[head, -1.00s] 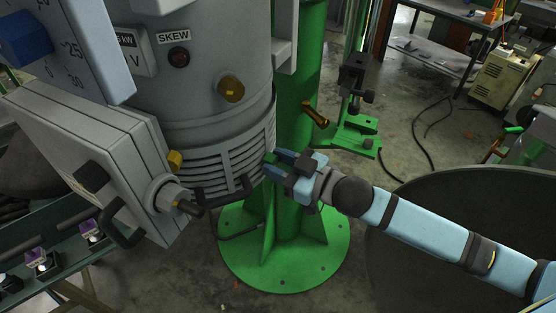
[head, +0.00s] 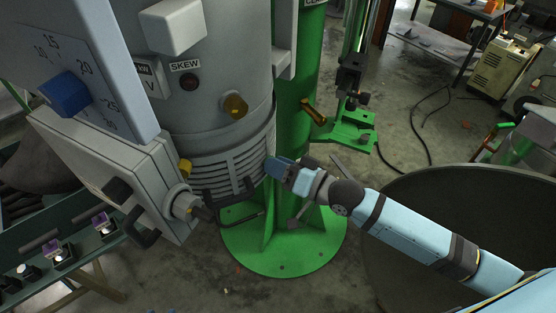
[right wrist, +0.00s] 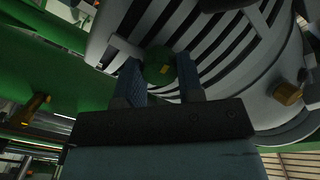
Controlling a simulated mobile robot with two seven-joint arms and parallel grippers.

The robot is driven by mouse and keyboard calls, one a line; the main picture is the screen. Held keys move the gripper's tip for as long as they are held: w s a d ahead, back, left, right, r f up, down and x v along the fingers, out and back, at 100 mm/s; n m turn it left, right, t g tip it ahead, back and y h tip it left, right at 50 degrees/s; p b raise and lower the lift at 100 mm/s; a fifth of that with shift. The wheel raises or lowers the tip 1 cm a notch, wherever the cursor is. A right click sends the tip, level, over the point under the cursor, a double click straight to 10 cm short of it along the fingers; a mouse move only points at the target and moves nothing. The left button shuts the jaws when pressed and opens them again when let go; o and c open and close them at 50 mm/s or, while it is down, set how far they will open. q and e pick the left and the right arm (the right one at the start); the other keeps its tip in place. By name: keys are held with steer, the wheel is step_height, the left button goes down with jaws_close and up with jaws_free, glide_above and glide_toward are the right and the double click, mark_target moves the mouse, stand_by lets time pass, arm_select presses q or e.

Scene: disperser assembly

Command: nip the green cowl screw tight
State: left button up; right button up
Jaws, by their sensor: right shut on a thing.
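The green cowl screw (right wrist: 158,70) is a round green knob with a small yellow mark, at the lower slatted grey cowl (head: 228,170). It shows between my fingers in the right wrist view. My right gripper (right wrist: 158,78) is shut on it, one blue finger on each side. In the head view my right gripper (head: 273,168) reaches the cowl's right edge, beside the green column, and its fingers hide the screw. I cannot tell how tight the screw is. My left gripper does not show.
The green column (head: 297,110) stands close behind the gripper. A brass handle (head: 313,112) juts from it above. A black handle (head: 228,192) sits low on the cowl. A grey box (head: 120,165) and a dial panel (head: 75,60) crowd the left. A large dark round surface lies right.

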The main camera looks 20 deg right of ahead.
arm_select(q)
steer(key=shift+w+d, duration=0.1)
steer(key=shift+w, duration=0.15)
arm_select(e)
steer(key=shift+w+r+m, duration=0.1)
steer(key=shift+m, duration=3.1)
steer(key=shift+r+m, duration=0.1)
steer(key=shift+m, duration=3.1)
steer(key=o, duration=0.9)
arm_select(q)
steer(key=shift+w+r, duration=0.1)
arm_select(e)
steer(key=shift+f, duration=0.1)
steer(key=shift+d, duration=0.1)
